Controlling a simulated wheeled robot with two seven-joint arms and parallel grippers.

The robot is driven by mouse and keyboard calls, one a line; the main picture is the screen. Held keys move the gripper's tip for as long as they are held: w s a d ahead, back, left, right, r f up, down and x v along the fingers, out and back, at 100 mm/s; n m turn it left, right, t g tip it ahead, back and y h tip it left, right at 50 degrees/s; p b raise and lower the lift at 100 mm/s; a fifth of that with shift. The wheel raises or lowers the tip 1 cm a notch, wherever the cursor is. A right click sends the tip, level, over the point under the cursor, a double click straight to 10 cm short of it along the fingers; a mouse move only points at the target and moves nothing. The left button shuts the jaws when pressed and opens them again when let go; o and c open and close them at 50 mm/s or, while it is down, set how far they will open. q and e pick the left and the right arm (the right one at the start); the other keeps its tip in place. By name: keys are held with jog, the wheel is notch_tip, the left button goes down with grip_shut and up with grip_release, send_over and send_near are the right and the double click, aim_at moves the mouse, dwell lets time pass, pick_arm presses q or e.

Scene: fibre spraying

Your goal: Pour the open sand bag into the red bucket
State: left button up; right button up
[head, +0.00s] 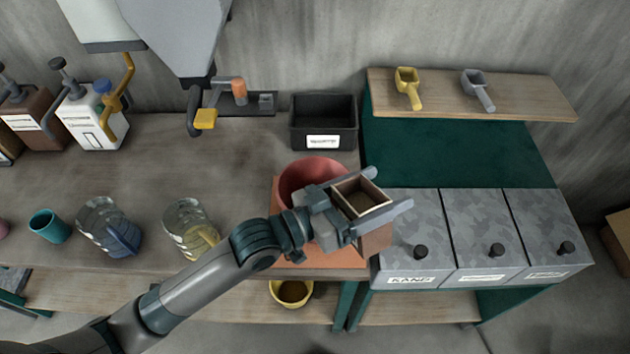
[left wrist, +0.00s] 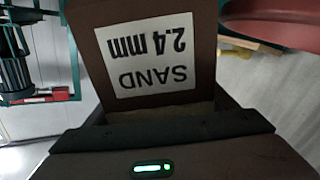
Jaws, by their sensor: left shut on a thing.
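The sand bag (head: 375,240) is a brown, box-like bag with an open square top showing brown contents. My left gripper (head: 388,190) is shut on it, with one finger on each side. The bag looks roughly upright, just right of the red bucket (head: 302,177) and partly in front of it. The bucket stands on an orange-red mat (head: 325,255), and my gripper hides its right part. In the left wrist view the bag (left wrist: 150,15) shows a white label reading SAND 2.4 mm, upside down. A red rim, likely the bucket (left wrist: 275,22), shows at upper right. My right gripper is out of view.
Grey lidded bins (head: 415,235) stand close to the right of the bag. A black tray (head: 323,122) sits behind the bucket. Glass jars (head: 190,228) stand to the left, near my left arm. A yellow bucket (head: 291,292) is on the lower shelf.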

pick_arm(q)
jog(key=shift+w+a+r+n, duration=0.1)
jog(key=shift+w+r+n, duration=0.1)
jog(key=shift+r+n, duration=0.1)
jog(key=shift+w+a+r+n, duration=0.3)
jog(key=shift+w+r+n, duration=0.05)
jog(key=shift+w+n, duration=0.35)
jog(key=shift+w+a+r+n, duration=0.3)
jog(key=shift+w+n, duration=0.25)
jog(key=shift+n, duration=0.25)
